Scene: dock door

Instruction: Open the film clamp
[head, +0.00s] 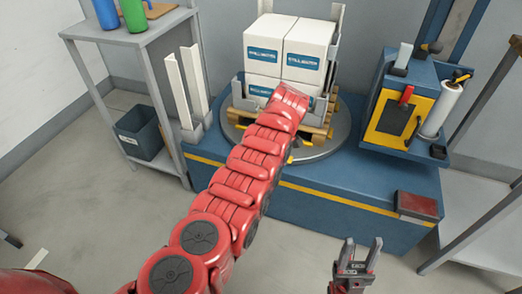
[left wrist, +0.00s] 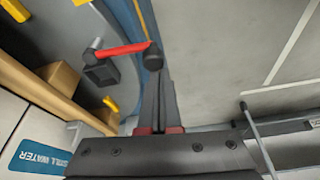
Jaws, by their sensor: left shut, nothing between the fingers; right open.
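A red lever (left wrist: 122,49) with a black knob at one end shows in the left wrist view. Its other end joins a small dark block (left wrist: 101,73); I take this to be the film clamp. My left gripper (left wrist: 153,84) is shut and empty, its tips close to the black knob; I cannot tell whether they touch. In the head view my red left arm reaches towards the boxes, and its gripper and this lever are hidden. My right gripper (head: 359,250) is open and empty, low in front of the blue base, away from the machine.
White still-water boxes (head: 266,39) stand on a wooden pallet on a round grey turntable (head: 338,135). A blue and yellow unit (head: 379,98) with a film roll (head: 443,108) stands right. A shelf (head: 150,69) stands left. The front floor is fairly open.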

